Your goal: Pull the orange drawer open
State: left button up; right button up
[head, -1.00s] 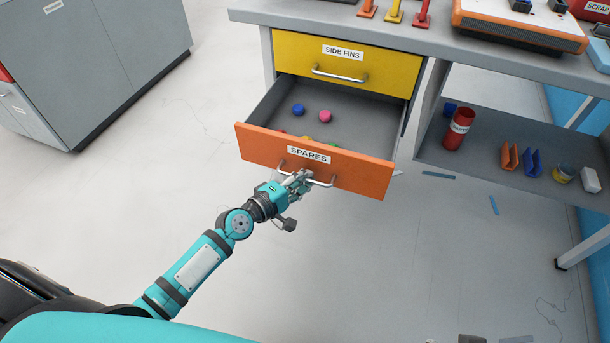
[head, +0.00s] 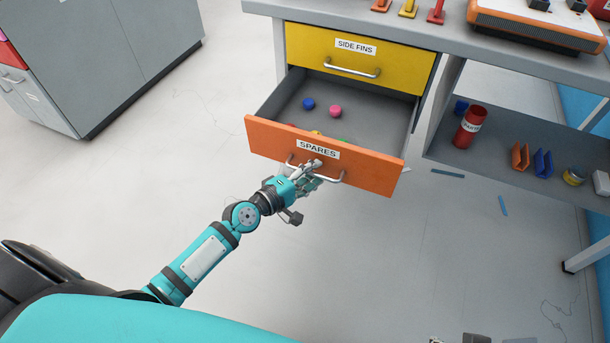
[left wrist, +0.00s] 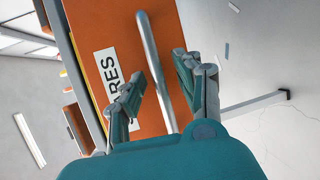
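The orange drawer (head: 374,174), labelled SPARES, stands well pulled out below the yellow drawer (head: 307,48). Its inside and several small coloured balls show in the head view. My left gripper (head: 314,170) is at the drawer's silver handle. In the left wrist view the handle (left wrist: 152,62) passes between the two spread fingers of that gripper (left wrist: 158,88), with gaps visible on both sides. The gripper looks open around the handle, not clamped on it. Small grey parts at the bottom edge of the head view may be my right gripper; its fingers cannot be made out.
The grey bench (head: 420,32) holds the drawers. Its lower shelf (head: 490,165) at right carries a red cylinder (head: 470,126), orange and blue holders and a tin. A grey cabinet (head: 110,60) stands at left.

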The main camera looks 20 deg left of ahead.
pick_arm(q)
jog(key=v, duration=1.2)
jog(key=shift+d+r, duration=0.1)
